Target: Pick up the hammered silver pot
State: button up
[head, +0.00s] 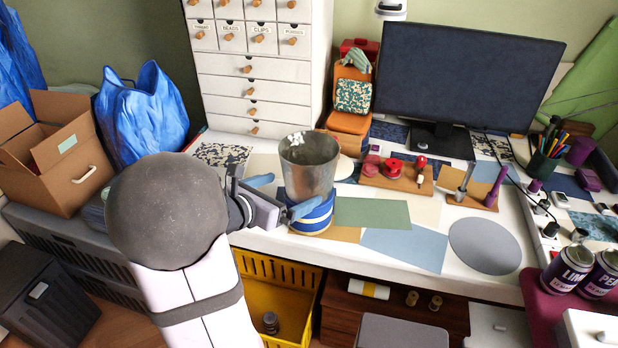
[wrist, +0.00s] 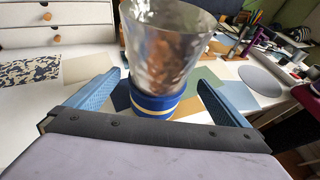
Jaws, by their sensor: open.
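The hammered silver pot (head: 309,168) stands upright on a round blue base with pale bands (head: 312,217) on the white desk. My gripper (head: 274,196) is open, with one blue finger to each side of the pot and base. In the wrist view the open gripper (wrist: 150,95) shows a gap between each finger and the pot. I cannot tell whether a finger touches the base.
White drawers (head: 254,65) stand behind left, and a monitor (head: 465,75) behind right. A wooden board with red items (head: 396,178) lies right of the pot. Flat sheets (head: 372,212) cover the desk to the right. A yellow crate (head: 280,270) sits below the front edge.

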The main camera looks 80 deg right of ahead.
jog(key=shift+r+p+x, duration=0.15)
jog(key=shift+p+x, duration=0.05)
jog(key=shift+x, duration=1.6)
jog(key=shift+r+p+x, duration=0.15)
jog(key=shift+p+x, duration=0.05)
jog(key=shift+x, duration=1.65)
jog(key=shift+d, duration=0.1)
jog(key=shift+c, duration=0.3)
jog(key=c, duration=0.9)
